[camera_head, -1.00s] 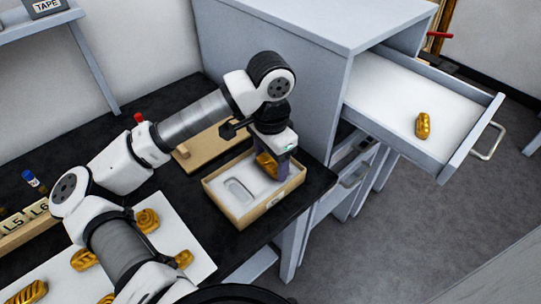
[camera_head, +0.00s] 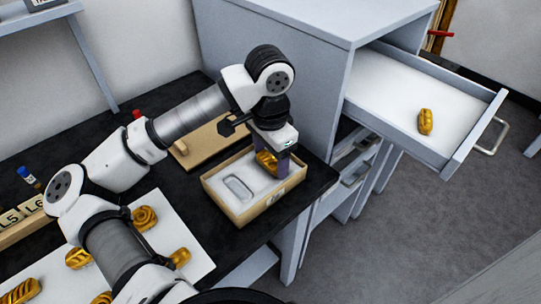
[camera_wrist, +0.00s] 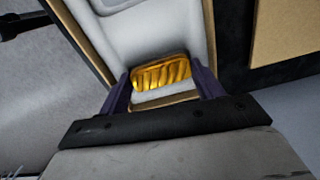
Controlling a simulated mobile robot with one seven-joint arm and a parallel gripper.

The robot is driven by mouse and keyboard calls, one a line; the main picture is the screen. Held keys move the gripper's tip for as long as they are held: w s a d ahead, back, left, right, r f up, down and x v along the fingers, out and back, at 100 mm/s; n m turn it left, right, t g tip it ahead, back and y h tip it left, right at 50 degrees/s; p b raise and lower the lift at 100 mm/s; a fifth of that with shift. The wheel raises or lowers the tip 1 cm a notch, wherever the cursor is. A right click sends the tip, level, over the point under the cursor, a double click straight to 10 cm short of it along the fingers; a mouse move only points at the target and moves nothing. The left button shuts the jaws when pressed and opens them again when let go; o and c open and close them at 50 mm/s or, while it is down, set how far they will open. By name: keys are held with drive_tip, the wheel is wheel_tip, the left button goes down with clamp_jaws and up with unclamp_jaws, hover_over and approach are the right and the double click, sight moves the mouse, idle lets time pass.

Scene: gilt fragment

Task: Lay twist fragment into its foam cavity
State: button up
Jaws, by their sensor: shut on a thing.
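My gripper (camera_head: 273,163) is shut on a gold fragment with slanting twisted ridges (camera_head: 267,161), at the right part of a foam-lined wooden box (camera_head: 248,219). In the wrist view the twist fragment (camera_wrist: 161,73) sits between the two purple fingers of my gripper (camera_wrist: 162,88). White foam (camera_wrist: 150,32) shows around it there. An empty rounded cavity (camera_head: 238,188) shows in the left part of the foam. The cavity under the fragment is hidden, and I cannot tell whether the fragment touches the foam.
An open drawer (camera_head: 400,110) at the right holds another gold fragment (camera_head: 426,121). A wooden lid-like board (camera_head: 205,142) lies behind the box. Several gold fragments lie on a white sheet (camera_head: 200,262) at the lower left, beside a labelled rack (camera_head: 22,222).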

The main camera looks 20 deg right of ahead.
sight(271, 158)
drive_tip(key=o, duration=0.9)
drive_tip(key=shift+s+f, duration=0.2)
drive_tip(key=shift+f, duration=0.4)
drive_tip(key=r+p, duration=0.1)
drive_tip(key=p, duration=0.2)
drive_tip(key=shift+r, duration=0.35)
drive_tip(key=shift+o, duration=0.4)
wheel_tip(271, 158, up, 12)
drive_tip(key=b, duration=0.2)
drive_tip(key=shift+w+f, duration=0.15)
drive_tip(key=shift+w, duration=0.1)
